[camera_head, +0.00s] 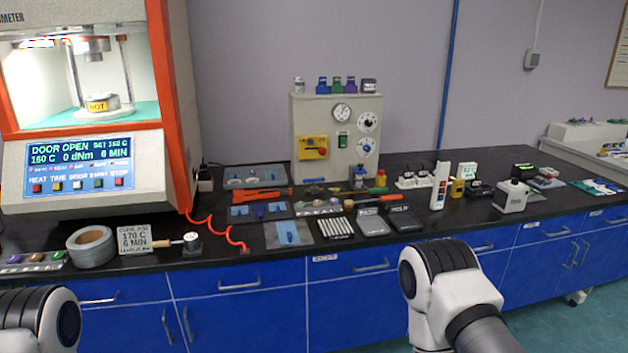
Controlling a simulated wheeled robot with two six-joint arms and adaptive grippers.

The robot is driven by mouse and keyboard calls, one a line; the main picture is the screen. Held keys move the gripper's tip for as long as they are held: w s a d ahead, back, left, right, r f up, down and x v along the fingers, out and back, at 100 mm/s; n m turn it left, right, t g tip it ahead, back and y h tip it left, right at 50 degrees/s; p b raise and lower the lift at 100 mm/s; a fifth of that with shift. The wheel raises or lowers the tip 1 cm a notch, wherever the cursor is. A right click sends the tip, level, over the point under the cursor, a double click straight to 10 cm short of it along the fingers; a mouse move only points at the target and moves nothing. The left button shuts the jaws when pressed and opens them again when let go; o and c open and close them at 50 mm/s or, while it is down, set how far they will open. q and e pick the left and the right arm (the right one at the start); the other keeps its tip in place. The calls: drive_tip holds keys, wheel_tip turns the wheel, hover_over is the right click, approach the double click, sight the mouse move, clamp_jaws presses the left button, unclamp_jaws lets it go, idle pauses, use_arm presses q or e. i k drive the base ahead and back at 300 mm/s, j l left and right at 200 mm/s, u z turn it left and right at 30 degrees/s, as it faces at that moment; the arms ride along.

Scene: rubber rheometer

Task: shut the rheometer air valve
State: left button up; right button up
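The rheometer (95,160) stands at the left with its door open and a lit chamber; its display reads "DOOR OPEN", 160 C, 0 dNm, 6 MIN. A red coiled hose (215,228) runs from its lower right side down to the bench front. A grey panel box (305,110) at mid-bench carries a gauge, two dials and a yellow plate with a red handle (321,151). A small blue-topped fitting (358,176) stands at its foot. I cannot tell which of these is the air valve, nor its position. Only arm links of mine show; both grippers are out of view.
The black bench (420,225) is crowded with trays, tools and small devices. A tape roll (91,247), a sign card (134,239) and a wooden-handled tool (180,243) lie at the front left. Blue cabinets (240,310) are below.

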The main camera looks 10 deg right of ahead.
sight(323, 179)
drive_tip(key=i+z, duration=0.2)
drive_tip(key=z, duration=0.25)
drive_tip(key=i+z, duration=0.2)
drive_tip(key=z, duration=0.25)
